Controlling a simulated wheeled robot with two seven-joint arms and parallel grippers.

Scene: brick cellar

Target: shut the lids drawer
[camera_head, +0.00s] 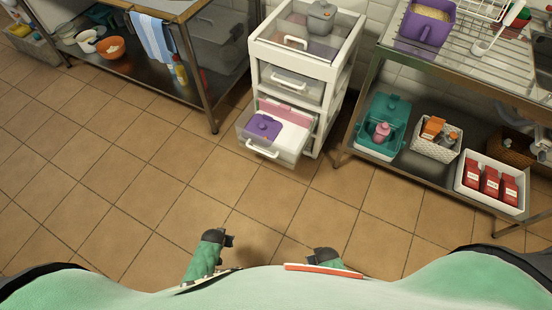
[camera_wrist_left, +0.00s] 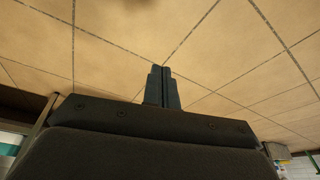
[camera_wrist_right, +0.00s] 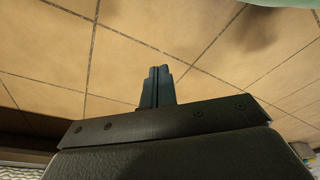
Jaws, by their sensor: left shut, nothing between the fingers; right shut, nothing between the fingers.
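A white drawer tower (camera_head: 322,72) stands against the wall in the head view. Its bottom drawer (camera_head: 285,148) is pulled out towards me, with a white handle (camera_head: 262,153) on its front. A purple lid or box (camera_head: 264,127) and pink and white pieces lie in it. The two drawers above look shut. My left gripper (camera_head: 229,240) is shut and empty over the floor, well short of the drawer. Its fingers touch each other in the left wrist view (camera_wrist_left: 162,87). My right gripper (camera_head: 318,254) is also shut and empty, as its wrist view (camera_wrist_right: 156,86) shows.
A metal shelf with a blue striped towel (camera_head: 153,38) stands left of the tower. A steel rack (camera_head: 366,146) with a teal crate (camera_head: 369,142) and a white bin of red packets (camera_head: 466,183) is at the right. The tiled floor (camera_head: 200,190) before the drawer is clear.

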